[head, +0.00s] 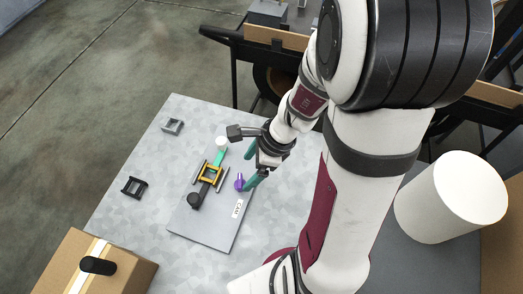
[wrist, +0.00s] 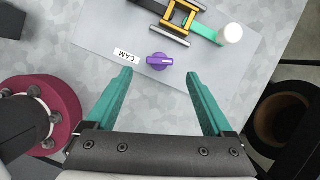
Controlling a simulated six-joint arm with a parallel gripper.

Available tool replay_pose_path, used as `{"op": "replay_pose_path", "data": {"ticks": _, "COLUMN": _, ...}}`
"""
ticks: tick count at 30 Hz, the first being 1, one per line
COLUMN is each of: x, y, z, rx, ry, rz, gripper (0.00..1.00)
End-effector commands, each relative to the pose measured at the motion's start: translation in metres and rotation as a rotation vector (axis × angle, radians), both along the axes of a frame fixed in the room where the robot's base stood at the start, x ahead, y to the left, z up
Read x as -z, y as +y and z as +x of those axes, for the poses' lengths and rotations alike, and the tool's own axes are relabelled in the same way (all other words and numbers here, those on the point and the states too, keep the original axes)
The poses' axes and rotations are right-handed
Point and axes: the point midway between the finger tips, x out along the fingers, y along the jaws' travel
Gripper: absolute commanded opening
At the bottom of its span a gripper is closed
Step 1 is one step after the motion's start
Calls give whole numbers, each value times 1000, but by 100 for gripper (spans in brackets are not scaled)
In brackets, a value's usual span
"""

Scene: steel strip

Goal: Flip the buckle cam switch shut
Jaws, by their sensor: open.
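A purple cam switch (head: 239,182) sits on a grey plate (head: 208,232) beside a white label reading "CAM". In the wrist view the purple switch (wrist: 160,61) lies beyond my fingertips, roughly between their lines. A yellow buckle frame (head: 209,173) with grey side bars stands on the plate, with a green strap and a black strap running into it. My gripper (head: 250,168) is open, its teal fingers wide apart. In the wrist view my gripper (wrist: 160,73) has nothing between its fingers. I cannot tell its exact height above the plate.
Two loose dark frames, one grey (head: 172,126) and one black (head: 134,187), lie on the table left of the plate. A cardboard box (head: 130,272) stands at the front left. A white cylinder (head: 464,196) stands at the right. The table is mostly clear around the plate.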

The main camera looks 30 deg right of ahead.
Motion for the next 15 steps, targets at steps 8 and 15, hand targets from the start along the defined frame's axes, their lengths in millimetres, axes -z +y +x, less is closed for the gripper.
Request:
{"op": "replay_pose_path", "data": {"ticks": 8, "x": -72, "y": -28, "z": -12, "rx": 5, "ry": -4, "rz": -4, "gripper": 86}}
{"op": "replay_pose_path", "data": {"ticks": 15, "x": -88, "y": -33, "z": -16, "rx": 1, "ry": 1, "rz": -1, "gripper": 86}}
